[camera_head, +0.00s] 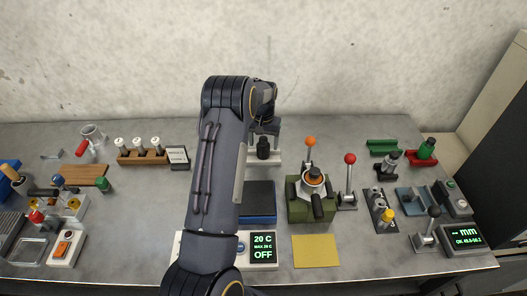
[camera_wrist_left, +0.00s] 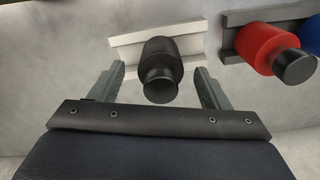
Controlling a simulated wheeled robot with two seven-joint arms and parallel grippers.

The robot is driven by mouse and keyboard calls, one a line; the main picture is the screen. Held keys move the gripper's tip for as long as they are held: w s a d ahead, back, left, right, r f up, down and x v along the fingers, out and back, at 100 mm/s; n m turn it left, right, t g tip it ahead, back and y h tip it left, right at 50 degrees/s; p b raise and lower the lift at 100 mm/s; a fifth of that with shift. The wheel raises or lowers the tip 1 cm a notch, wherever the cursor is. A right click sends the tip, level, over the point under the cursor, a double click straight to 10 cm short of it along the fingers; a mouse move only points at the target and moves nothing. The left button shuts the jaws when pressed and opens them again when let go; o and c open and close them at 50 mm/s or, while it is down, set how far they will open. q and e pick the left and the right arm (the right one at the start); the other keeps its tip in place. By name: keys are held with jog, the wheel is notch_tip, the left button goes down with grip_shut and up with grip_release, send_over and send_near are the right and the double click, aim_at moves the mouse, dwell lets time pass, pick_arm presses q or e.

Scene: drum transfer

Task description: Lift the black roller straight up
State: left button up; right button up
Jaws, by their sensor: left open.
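The black roller (camera_wrist_left: 162,62) lies on a pale cradle (camera_wrist_left: 128,42) in the left wrist view, its narrower dark end facing the camera. My left gripper (camera_wrist_left: 159,70) is open, with one finger to each side of the roller and a visible gap on both sides. In the head view the black roller (camera_head: 263,149) shows just below my left gripper (camera_head: 264,132), and the pale cradle (camera_head: 277,158) shows partly behind it. My left arm hides part of the bench around them. My right gripper is not in view.
A red roller (camera_wrist_left: 262,45) and a blue roller (camera_wrist_left: 312,32) rest on a grey rack to the right in the wrist view. In the head view a green box with a black handle (camera_head: 313,190), an orange-knobbed lever (camera_head: 310,142) and a blue pad (camera_head: 258,200) stand nearby.

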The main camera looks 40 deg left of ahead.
pick_arm(q)
notch_tip(320, 180, down, 2)
jog(key=shift+f, duration=0.1)
jog(key=shift+r, duration=0.2)
jog(key=c, duration=1.3)
